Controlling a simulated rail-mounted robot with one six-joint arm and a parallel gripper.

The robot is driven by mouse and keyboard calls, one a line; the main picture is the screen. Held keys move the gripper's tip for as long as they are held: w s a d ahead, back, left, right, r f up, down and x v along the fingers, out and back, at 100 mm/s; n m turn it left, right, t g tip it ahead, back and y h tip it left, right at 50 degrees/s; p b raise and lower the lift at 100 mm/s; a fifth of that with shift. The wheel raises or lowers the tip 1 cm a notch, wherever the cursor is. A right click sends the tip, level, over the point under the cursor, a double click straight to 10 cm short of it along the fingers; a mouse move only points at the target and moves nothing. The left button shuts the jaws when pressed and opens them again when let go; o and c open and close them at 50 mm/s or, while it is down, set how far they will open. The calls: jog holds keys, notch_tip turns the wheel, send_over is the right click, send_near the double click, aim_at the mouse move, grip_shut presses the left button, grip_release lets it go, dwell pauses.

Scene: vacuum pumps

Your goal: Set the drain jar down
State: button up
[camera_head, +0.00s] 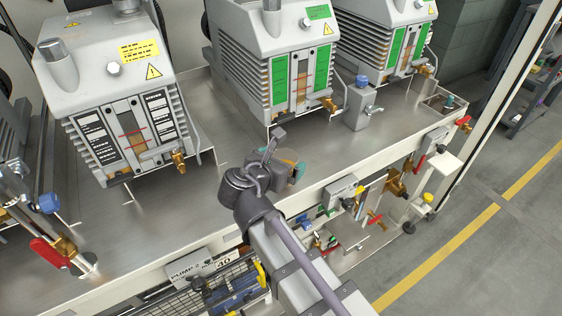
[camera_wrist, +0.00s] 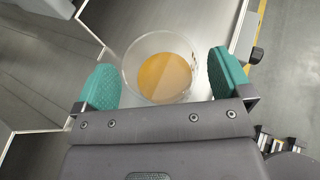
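The drain jar (camera_wrist: 163,75) is a clear round vessel with amber liquid in it, seen through its open top in the wrist view. In the head view, my gripper (camera_head: 280,165) is over the front part of the steel bench (camera_head: 225,180), and the jar (camera_head: 299,172) shows only in part beside the fingers. The jar's base is hidden, so I cannot tell whether it touches the bench.
Grey pumps (camera_head: 105,90) stand in a row along the back of the bench. A small metal canister with a blue cap (camera_head: 361,105) stands to the right. Brass valves with red handles (camera_head: 62,250) are at the left front.

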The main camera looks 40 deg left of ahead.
jog(key=p+v, duration=0.4)
jog(key=v, duration=0.6)
jog(key=shift+s+r, duration=0.1)
jog(key=shift+s, duration=0.3)
grip_shut()
dwell(0.7)
dwell(0.5)
